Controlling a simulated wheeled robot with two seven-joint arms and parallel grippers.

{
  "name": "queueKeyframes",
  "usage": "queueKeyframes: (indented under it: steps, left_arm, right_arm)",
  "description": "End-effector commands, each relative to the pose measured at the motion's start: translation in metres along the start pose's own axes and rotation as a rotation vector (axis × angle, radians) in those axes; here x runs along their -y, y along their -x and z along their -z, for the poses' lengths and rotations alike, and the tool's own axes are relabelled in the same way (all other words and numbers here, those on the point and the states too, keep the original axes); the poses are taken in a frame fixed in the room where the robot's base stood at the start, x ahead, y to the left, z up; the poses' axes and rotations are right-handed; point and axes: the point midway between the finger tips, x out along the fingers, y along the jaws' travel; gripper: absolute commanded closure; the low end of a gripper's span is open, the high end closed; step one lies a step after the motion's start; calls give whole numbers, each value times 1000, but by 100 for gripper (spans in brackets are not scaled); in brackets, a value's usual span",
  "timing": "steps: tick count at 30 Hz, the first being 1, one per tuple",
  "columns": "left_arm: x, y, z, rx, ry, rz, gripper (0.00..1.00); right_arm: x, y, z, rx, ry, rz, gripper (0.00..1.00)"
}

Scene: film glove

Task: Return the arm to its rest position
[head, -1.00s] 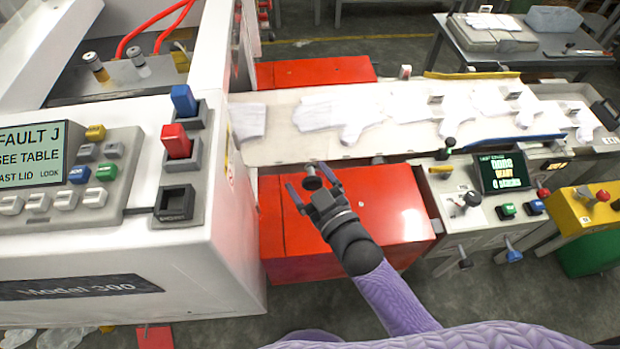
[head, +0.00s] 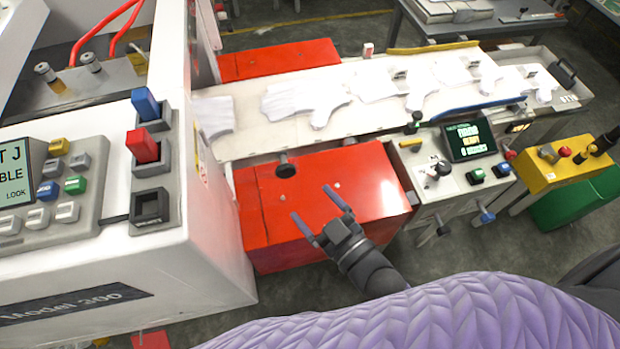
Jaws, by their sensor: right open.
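My right gripper (head: 322,214) is open and empty. It hangs over the front red cabinet (head: 376,178), with its fingers pointing up and left in the head view. Its dark wrist leads down to my purple-sleeved arm, which fills the lower right of the picture. A black round knob (head: 285,169) stands beyond the fingertips, apart from them. My left gripper is not in view.
The white machine (head: 190,240) with blue and red switches stands close on the left. White gloves (head: 305,98) lie on the long conveyor (head: 245,138) behind. A control panel (head: 468,141) and a yellow box (head: 565,166) are to the right.

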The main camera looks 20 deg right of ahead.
Motion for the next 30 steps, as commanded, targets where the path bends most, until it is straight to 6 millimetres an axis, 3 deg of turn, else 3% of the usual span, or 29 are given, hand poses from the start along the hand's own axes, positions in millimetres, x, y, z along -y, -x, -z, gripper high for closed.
queueKeyframes:
  steps: [4,6,8,11,12,15,18,21,24,30]
  left_arm:
    - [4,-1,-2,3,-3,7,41]
    - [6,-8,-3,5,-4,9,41]
    - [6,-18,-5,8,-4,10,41]
    - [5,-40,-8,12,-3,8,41]
    - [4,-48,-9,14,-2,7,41]
    - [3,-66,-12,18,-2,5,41]
    - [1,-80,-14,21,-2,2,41]
    - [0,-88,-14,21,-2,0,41]
    - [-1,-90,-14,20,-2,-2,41]
    - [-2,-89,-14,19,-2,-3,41]
  right_arm:
    - [1,0,-5,13,-2,1,11]
    - [5,4,-32,84,-14,4,11]
    - [12,14,-77,212,-37,10,11]
    - [30,52,-175,517,-94,20,11]
    - [39,74,-213,648,-120,24,11]
    - [63,139,-289,969,-190,33,11]
    - [86,205,-335,1242,-250,41,11]
    - [102,254,-355,1431,-293,48,11]
    - [110,278,-360,1525,-314,51,11]
    - [110,283,-358,1544,-317,52,11]
